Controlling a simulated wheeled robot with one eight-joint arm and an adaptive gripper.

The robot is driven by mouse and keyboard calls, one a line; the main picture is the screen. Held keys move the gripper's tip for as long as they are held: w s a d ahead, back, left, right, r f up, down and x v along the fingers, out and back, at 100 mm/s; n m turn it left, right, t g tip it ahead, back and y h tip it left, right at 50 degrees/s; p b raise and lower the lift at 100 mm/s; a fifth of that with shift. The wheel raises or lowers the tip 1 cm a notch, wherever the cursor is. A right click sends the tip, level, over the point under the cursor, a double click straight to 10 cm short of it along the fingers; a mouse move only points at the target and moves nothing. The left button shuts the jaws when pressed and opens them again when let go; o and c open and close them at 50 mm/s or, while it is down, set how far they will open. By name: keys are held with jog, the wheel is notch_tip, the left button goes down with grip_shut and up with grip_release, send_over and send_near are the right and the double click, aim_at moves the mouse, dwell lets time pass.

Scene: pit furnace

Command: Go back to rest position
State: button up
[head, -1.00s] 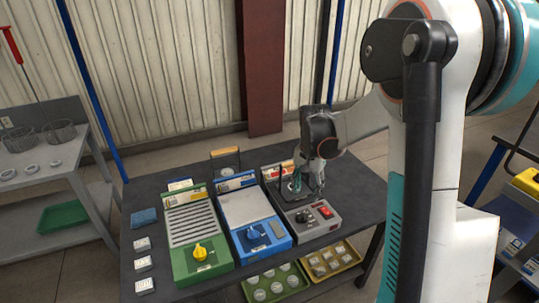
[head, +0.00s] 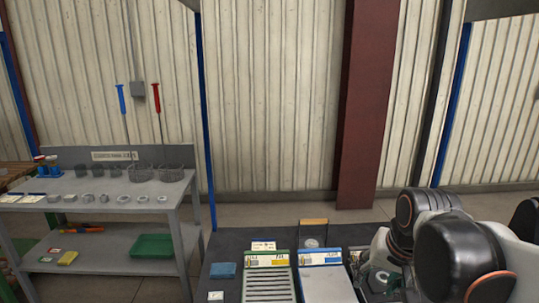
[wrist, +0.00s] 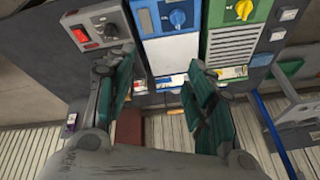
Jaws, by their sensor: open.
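My gripper (wrist: 158,82) is open and empty in the wrist view, its two green-padded fingers wide apart with nothing between them. Beyond the fingers, the dark bench carries a grey unit (wrist: 100,24) with a red switch, a blue unit (wrist: 170,48) with a blue knob and a green unit (wrist: 232,40) with a yellow knob. In the head view my arm is folded at the lower right, over the right part of the bench, and hides most of the grey unit. The green unit (head: 269,280) and blue unit (head: 325,282) show beside it.
A grey workbench (head: 85,187) at the left holds wire baskets (head: 170,174) and metal rings, with a green tray (head: 152,246) on its lower shelf. A dark red column (head: 368,105) stands against the corrugated wall. A blue block (head: 223,270) lies on the dark bench.

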jog(key=s+a+n+t, duration=0.2)
jog(key=s+a+n, duration=0.1)
jog(key=s, duration=0.7)
jog(key=shift+s+n+t, duration=0.35)
jog(key=shift+n+t, duration=0.05)
jog(key=shift+n, duration=0.3)
jog(key=shift+d+f, duration=0.1)
